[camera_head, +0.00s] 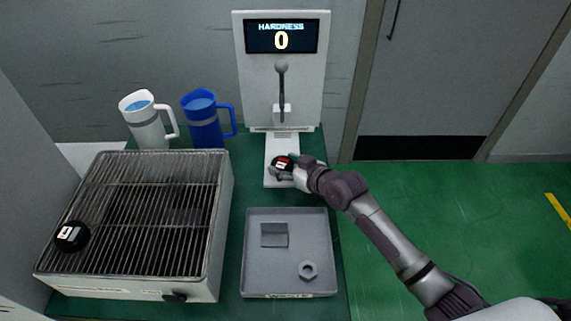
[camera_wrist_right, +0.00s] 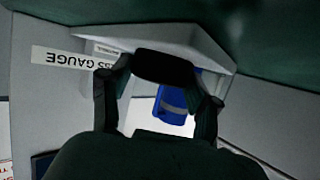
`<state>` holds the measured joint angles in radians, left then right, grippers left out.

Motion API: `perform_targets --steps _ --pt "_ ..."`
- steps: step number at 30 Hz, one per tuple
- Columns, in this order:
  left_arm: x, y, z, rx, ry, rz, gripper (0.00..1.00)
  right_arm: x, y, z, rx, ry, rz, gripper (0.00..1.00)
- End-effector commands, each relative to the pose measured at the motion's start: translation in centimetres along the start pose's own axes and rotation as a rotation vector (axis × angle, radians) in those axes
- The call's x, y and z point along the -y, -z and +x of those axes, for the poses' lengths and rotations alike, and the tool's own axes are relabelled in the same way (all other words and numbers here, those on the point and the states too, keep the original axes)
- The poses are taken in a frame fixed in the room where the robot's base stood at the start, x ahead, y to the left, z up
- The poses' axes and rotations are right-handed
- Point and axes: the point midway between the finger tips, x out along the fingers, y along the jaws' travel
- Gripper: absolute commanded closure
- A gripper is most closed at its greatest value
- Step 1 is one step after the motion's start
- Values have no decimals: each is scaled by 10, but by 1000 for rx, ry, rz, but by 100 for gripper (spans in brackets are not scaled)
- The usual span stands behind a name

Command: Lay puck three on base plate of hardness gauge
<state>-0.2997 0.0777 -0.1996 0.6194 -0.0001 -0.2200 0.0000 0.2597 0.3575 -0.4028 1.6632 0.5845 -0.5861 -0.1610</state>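The hardness gauge (camera_head: 319,80) stands at the back and its display reads 0. Its pale base plate (camera_head: 274,147) reaches forward toward the table's front; part of the plate also shows in the right wrist view (camera_wrist_right: 196,35). A black puck (camera_head: 282,162) with a red and white label is at the plate's front part; its number is too small to read. My right gripper (camera_head: 284,169) is shut on this puck. In the right wrist view the dark puck (camera_wrist_right: 164,67) sits between the fingers, at the plate; I cannot tell if it touches. My left gripper is not in view.
A grill (camera_head: 134,215) at left carries another black puck (camera_head: 72,237) with a white label. A white jug (camera_head: 147,120) and a blue jug (camera_head: 203,122) stand behind it. A grey waste tray (camera_head: 246,283) in front of the gauge holds a nut and a small metal piece.

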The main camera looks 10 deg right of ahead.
Motion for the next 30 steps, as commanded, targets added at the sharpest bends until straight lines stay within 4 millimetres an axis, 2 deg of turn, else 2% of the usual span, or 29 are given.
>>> perform_targets --steps 1,4,14,17,20,30 --pt "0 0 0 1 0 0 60 0 0 0 1 0 0 31" --pt "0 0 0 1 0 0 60 0 0 0 2 0 0 14" --pt "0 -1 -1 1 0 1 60 0 1 -1 2 0 0 14" --pt "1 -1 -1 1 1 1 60 0 1 -6 3 -1 0 14" --pt "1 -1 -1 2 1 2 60 -1 1 -21 2 -1 -2 14" --pt "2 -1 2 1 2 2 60 0 1 -92 4 0 -3 14"
